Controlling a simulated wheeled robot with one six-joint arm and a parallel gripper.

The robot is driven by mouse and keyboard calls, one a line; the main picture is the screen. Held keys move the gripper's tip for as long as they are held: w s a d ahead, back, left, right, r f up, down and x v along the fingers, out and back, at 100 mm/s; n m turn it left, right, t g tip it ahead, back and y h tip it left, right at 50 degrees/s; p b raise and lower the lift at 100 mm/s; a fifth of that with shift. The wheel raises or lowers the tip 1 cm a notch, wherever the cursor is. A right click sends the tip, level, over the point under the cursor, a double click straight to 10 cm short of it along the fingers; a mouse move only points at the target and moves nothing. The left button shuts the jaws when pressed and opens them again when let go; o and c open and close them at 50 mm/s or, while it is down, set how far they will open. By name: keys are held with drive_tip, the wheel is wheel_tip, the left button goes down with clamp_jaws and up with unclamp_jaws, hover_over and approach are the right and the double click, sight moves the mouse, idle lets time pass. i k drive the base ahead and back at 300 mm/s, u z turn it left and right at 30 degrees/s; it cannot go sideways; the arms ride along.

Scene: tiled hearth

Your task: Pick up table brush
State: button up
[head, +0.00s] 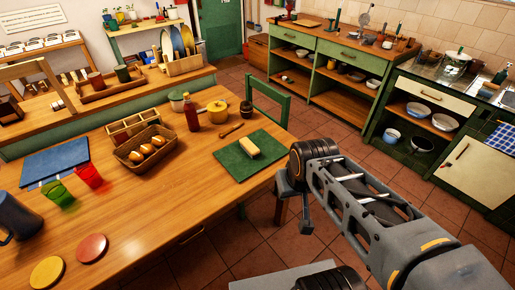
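A small pale, cream-coloured block (249,148) lies on a green board (236,168) at the table's right end. It may be the table brush, but bristles are too small to make out. A thin brown wooden-handled item (231,130) lies just behind the board, and I cannot tell what it is. My arm reaches in from the lower right, over the floor beside the table, and does not visibly touch anything on it. I cannot make out gripper fingers in the head view.
The wooden table (150,220) holds a bread basket (146,146), a red bottle (191,113), a yellow pot (217,111), red and green cups, and a blue jug (14,219). A green chair (268,98) stands at its far right edge. Tiled floor (330,128) is open before the counters.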

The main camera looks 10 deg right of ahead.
sight(249, 146)
drive_tip(key=z, duration=0.1)
drive_tip(key=i, duration=1.05)
drive_tip(key=u, duration=0.75)
